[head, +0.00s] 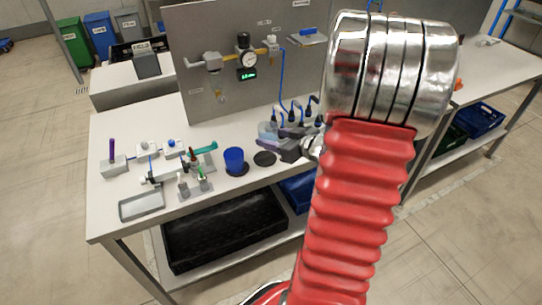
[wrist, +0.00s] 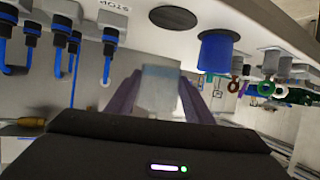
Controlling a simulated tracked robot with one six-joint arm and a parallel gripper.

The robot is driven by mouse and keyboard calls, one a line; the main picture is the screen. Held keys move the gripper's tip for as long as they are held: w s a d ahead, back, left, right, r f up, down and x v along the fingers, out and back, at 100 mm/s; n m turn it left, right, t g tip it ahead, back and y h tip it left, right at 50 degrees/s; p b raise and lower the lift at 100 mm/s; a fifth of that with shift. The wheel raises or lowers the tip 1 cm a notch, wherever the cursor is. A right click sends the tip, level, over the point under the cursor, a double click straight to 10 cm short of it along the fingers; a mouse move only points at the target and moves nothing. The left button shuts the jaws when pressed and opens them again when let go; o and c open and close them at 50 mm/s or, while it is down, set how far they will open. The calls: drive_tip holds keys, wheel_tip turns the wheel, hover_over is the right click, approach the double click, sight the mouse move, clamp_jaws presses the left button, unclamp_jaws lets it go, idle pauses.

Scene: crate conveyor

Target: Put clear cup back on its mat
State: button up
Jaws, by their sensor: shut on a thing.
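The clear cup (wrist: 160,88), pale with a bluish band, is between the purple fingers of my gripper (wrist: 158,100) in the wrist view. My gripper is shut on it. In the head view the clear cup (head: 268,131) is behind my gripper (head: 270,143), which partly covers it. A bare round dark mat (head: 265,158) lies on the table just in front of the gripper; it also shows in the wrist view (wrist: 173,18). The cup is apart from this mat. Whether the cup touches the table is hard to tell.
A blue cup (head: 234,160) stands on another dark mat left of the bare mat. Bottles with blue tubes (head: 297,114) stand close behind and right of the gripper. A small rack (head: 200,160), a tray (head: 141,205) and an upright panel (head: 200,30) are around.

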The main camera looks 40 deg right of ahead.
sight(274, 163)
drive_tip(key=shift+f, duration=1.65)
drive_tip(key=shift+f, duration=2.1)
drive_tip(key=o, duration=1.1)
drive_tip(key=shift+o, duration=0.2)
drive_tip(key=shift+r, duration=0.1)
drive_tip(key=shift+s+r, duration=0.1)
drive_tip(key=shift+s, duration=0.25)
drive_tip(key=v, duration=1.1)
drive_tip(key=shift+s, duration=0.15)
